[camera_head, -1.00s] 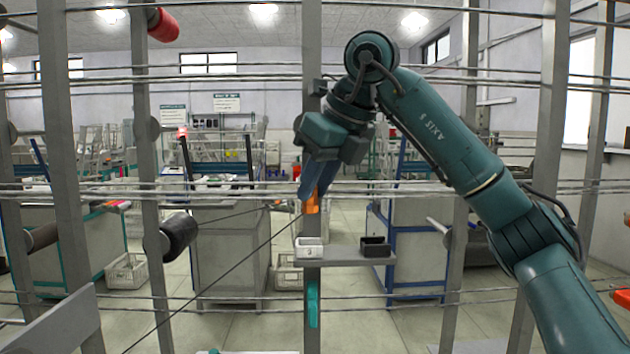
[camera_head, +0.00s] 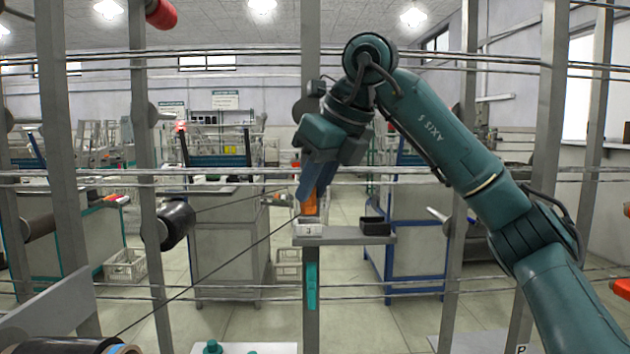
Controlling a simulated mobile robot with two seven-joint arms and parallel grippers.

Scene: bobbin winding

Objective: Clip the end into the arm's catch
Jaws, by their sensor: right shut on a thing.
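My right gripper (camera_head: 314,198), with blue fingers, is shut on an orange piece (camera_head: 310,204) at the upright post. The piece is just above a small white block (camera_head: 308,229) marked with a figure; whether they touch, I cannot tell. The block sits at the left end of a grey shelf-like arm (camera_head: 345,239), with a black open box (camera_head: 376,226) at its right. A dark thread (camera_head: 205,286) rises from the lower left towards the gripper. Its end is not clear, and I cannot tell which part is the catch. My left gripper is not in view.
Grey posts and thin horizontal wires cross the view around my right arm. A black bobbin (camera_head: 177,222) sticks out from a left post, and a red one (camera_head: 161,13) above. A teal strip (camera_head: 312,285) hangs on the post under the shelf. A spool (camera_head: 62,347) shows at bottom left.

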